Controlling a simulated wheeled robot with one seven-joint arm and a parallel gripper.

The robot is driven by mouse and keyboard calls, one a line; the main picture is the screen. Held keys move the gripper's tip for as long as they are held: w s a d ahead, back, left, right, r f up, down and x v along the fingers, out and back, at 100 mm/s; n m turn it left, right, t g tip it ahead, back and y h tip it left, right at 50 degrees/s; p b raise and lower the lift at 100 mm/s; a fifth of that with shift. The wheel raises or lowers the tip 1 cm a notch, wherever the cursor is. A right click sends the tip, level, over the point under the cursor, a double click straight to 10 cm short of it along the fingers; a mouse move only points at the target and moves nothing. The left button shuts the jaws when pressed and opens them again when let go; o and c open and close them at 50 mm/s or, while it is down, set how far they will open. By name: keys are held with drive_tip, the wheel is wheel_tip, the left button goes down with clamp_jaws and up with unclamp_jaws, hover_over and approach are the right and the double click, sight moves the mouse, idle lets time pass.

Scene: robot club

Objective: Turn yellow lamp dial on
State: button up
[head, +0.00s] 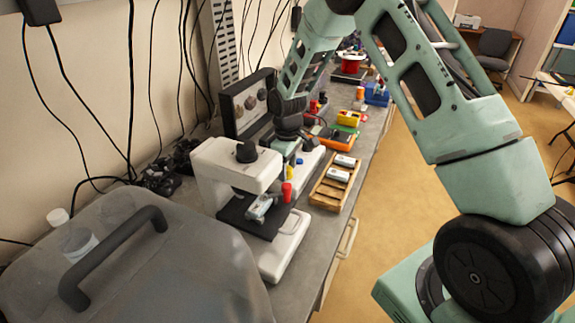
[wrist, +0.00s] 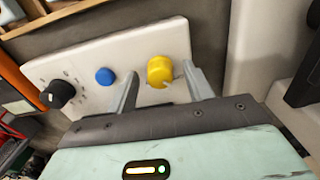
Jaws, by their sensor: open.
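The yellow lamp dial (wrist: 160,72) is a round knob on a white panel (wrist: 130,50) in the wrist view. My gripper (wrist: 165,85) is open, with one grey finger to the left of the dial and one to its right. The fingers look apart from the dial, and I cannot tell how far their tips are from the panel. In the head view my gripper (head: 288,152) is down beside the white device, mostly hidden by its own arm and the device.
A blue button (wrist: 105,76) and a black knob (wrist: 58,95) sit on the same panel, left of the yellow dial. In the head view a white microscope-like device (head: 215,165) stands close to the gripper. A wooden tray (head: 325,199) lies to the right.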

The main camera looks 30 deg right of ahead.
drive_tip(key=c, duration=1)
drive_tip(key=shift+o, duration=0.2)
drive_tip(key=shift+m, duration=0.4)
drive_tip(key=m+b, duration=0.1)
drive_tip(key=m, duration=0.2)
drive_tip(key=shift+m, duration=0.3)
drive_tip(key=m+b, duration=0.1)
drive_tip(key=m, duration=0.3)
drive_tip(key=shift+m, duration=0.3)
drive_tip(key=m, duration=0.4)
drive_tip(key=shift+m, duration=0.3)
drive_tip(key=shift+w+m, duration=0.1)
drive_tip(key=shift+m, duration=2.1)
drive_tip(key=shift+p, duration=0.3)
